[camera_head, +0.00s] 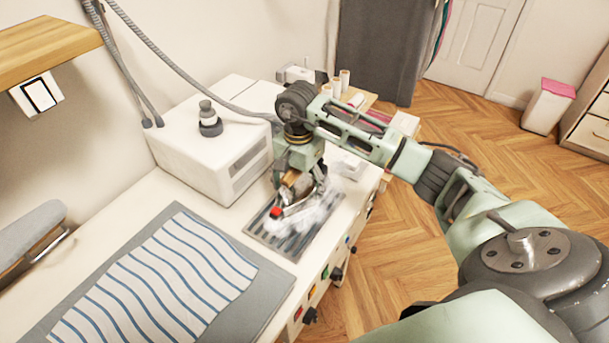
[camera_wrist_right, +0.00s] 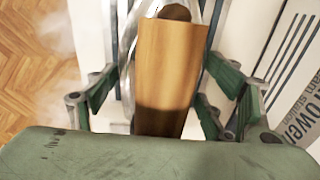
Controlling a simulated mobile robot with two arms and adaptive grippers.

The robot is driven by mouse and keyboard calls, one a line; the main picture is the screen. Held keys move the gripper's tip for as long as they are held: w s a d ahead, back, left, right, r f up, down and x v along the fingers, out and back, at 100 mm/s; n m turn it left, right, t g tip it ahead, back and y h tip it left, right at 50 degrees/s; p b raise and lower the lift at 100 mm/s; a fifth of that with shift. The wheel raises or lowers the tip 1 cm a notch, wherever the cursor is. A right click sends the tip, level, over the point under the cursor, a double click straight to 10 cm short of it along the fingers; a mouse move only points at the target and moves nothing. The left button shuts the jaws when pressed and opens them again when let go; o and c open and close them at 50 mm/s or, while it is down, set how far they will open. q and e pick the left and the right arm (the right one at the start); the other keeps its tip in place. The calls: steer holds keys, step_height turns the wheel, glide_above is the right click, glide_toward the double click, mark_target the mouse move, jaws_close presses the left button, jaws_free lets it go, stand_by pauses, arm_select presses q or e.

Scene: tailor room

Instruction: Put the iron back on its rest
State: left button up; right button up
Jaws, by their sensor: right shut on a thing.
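The iron (camera_head: 293,197) has a wooden handle, metal body and a red part, and is at the ridged grey rest (camera_head: 262,232) on the table. White steam surrounds it, so I cannot tell whether its sole touches the rest. My right gripper (camera_head: 303,184) points down from above and is shut on the iron's handle. In the right wrist view the brown wooden handle (camera_wrist_right: 168,75) lies between the two green fingers of the right gripper (camera_wrist_right: 165,105). My left gripper is not in view.
A striped cloth (camera_head: 160,280) lies on a grey mat at the front left. A white steam station box (camera_head: 205,150) stands behind the rest, with a hose above it. Spools (camera_head: 340,80) stand farther back. The table's right edge has knobs.

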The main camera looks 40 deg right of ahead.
steer(key=shift+f+p, duration=0.3)
steer(key=shift+f, duration=0.45)
steer(key=shift+c, duration=0.2)
steer(key=shift+f, duration=0.2)
jaws_close()
steer(key=shift+s+f, duration=0.15)
steer(key=o, duration=1.6)
jaws_free()
steer(key=shift+s+a+f, duration=0.1)
steer(key=shift+s+f, duration=0.1)
steer(key=shift+f, duration=0.1)
steer(key=o, duration=0.5)
steer(key=shift+w+r, duration=0.1)
steer(key=shift+w, duration=0.05)
steer(key=shift+r, duration=0.15)
